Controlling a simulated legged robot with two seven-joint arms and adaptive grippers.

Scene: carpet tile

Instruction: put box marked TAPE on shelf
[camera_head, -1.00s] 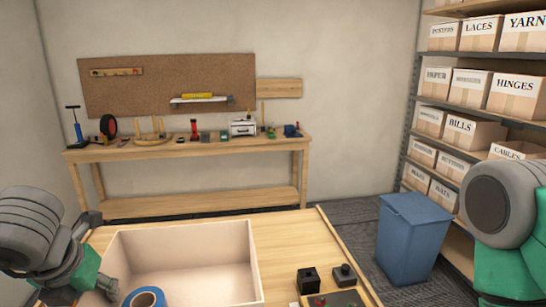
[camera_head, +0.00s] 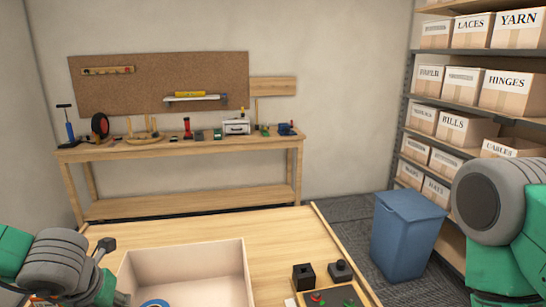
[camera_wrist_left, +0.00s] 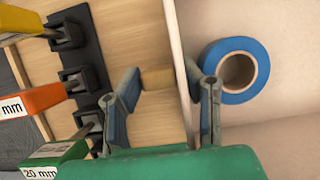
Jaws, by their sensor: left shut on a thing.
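An open, pale tan box (camera_head: 207,262) sits at the front of the wooden table in the head view, its lower part cut off by the frame. No TAPE marking is visible on it. A blue tape roll (camera_head: 155,303) lies inside; the wrist view shows this roll (camera_wrist_left: 251,70) on the box floor. My left gripper (camera_wrist_left: 163,85) is shut on the box's left wall, with one finger outside and one inside. In the head view my left gripper (camera_head: 117,298) is at the box's left side. My right arm shows at the right, but its gripper is out of view.
A metal shelf (camera_head: 407,95) with labelled cartons such as HINGES (camera_head: 512,92) stands at the right. A blue bin (camera_head: 405,235) stands before it. Black blocks (camera_head: 304,276) sit right of the box. A black rack (camera_wrist_left: 85,75) with tagged tools lies left of my left gripper.

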